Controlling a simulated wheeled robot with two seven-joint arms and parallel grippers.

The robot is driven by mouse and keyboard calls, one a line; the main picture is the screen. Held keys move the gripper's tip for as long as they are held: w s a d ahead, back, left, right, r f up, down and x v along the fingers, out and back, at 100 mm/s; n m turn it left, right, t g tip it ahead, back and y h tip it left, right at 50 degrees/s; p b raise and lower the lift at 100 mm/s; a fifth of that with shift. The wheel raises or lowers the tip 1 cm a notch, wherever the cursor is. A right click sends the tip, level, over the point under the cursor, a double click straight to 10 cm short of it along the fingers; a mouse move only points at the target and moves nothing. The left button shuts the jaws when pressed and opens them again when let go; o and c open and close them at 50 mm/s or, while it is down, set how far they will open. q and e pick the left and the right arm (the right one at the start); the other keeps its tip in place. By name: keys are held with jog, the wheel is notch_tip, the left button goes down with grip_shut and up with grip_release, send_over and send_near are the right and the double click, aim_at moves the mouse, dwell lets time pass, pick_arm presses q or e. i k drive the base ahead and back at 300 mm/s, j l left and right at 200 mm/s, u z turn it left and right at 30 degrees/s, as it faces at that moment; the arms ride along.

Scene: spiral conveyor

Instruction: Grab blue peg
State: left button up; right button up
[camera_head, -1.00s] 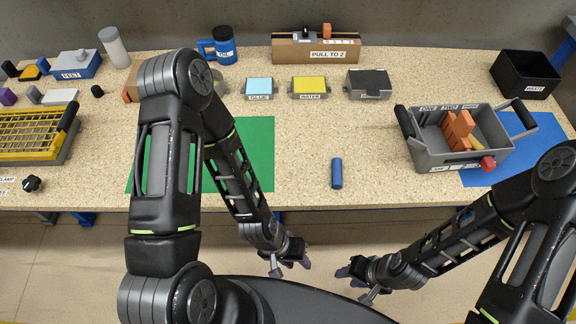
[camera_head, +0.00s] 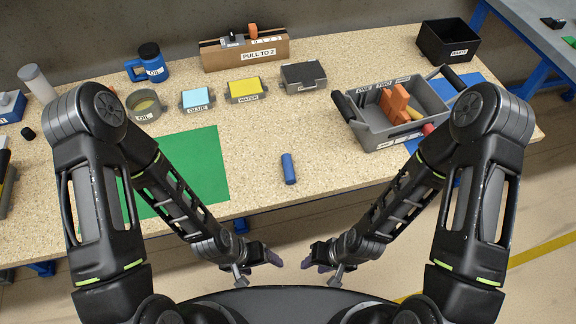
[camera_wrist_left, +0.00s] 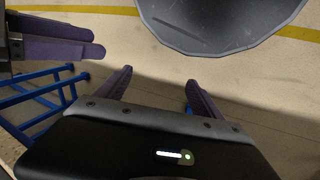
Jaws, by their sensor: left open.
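The blue peg (camera_head: 288,168) lies on the table near its front edge, in the middle of the head view. My left gripper (camera_head: 275,258) is below the peg in that view, in front of the table edge and apart from the peg. In the left wrist view, its two purple fingers (camera_wrist_left: 160,88) are spread with nothing between them. My right gripper (camera_head: 309,264) is facing it, also empty and in front of the table. It also shows at the left of the left wrist view (camera_wrist_left: 90,42), where its opening is unclear. The peg is not visible in the left wrist view.
A green mat (camera_head: 190,172) lies left of the peg. A grey tote (camera_head: 385,138) with orange blocks stands to the right, partly over a blue mat (camera_head: 455,90). The table around the peg is clear.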

aim_at(286, 158)
jog(key=z, duration=1.95)
jog(key=k, duration=0.95)
